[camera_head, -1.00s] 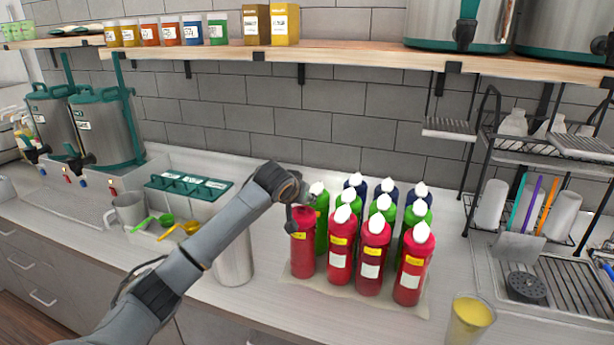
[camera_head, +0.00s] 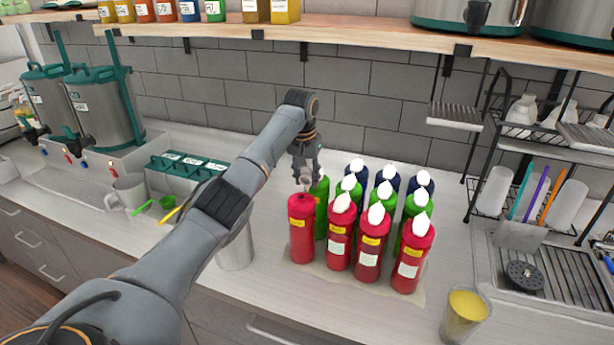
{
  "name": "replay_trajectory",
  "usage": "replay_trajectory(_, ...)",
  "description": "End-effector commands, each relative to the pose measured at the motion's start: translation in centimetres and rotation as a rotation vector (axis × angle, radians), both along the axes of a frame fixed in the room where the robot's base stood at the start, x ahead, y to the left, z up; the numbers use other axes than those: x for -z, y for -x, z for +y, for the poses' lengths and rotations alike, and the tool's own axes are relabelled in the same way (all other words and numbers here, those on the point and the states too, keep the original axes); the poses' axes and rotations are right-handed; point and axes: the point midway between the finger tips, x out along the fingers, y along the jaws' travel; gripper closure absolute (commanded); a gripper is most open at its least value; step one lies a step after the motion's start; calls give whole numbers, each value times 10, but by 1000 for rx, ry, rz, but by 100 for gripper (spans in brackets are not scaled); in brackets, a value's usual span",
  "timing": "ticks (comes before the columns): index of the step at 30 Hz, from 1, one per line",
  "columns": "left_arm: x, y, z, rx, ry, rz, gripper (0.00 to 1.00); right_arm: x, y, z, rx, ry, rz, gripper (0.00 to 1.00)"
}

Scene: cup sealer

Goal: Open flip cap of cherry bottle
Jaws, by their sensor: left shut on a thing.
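Several red bottles with yellow labels stand in the front row of the bottle group. The leftmost red bottle (camera_head: 302,230) stands upright, and its flat red top shows without a white cap; the label text is too small to read. My left gripper (camera_head: 305,178) is just above and slightly behind that bottle's top, pointing down. It is shut on a small pale piece, seemingly the bottle's white cap (camera_head: 305,183), mostly hidden by the fingers. The other red bottles, such as the neighbouring red bottle (camera_head: 340,235), carry white caps. My right gripper is out of view.
Green bottles (camera_head: 320,205) and dark blue bottles (camera_head: 356,170) stand behind the red ones on a pale mat (camera_head: 392,297). A metal container (camera_head: 236,250) is left of them under my arm. A yellow-filled cup (camera_head: 465,316) and dish rack (camera_head: 490,190) are at right.

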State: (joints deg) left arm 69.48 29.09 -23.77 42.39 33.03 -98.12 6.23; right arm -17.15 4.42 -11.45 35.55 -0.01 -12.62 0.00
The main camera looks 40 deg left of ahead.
Motion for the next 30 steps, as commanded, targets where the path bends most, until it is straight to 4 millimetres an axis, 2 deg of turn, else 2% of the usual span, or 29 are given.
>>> replay_trajectory(22, 3, 2, 0, 0, 13, 62, 100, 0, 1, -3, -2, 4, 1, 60)
replay_trajectory(23, 3, 2, 0, 0, 13, 62, 63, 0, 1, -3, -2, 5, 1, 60)
replay_trajectory(24, 3, 2, 0, 0, 13, 62, 55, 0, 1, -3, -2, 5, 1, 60)
replay_trajectory(26, 2, 2, 0, 0, 13, 62, 43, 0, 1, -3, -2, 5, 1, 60)
replay_trajectory(30, 2, 2, 0, 0, 13, 60, 42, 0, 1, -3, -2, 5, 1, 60)
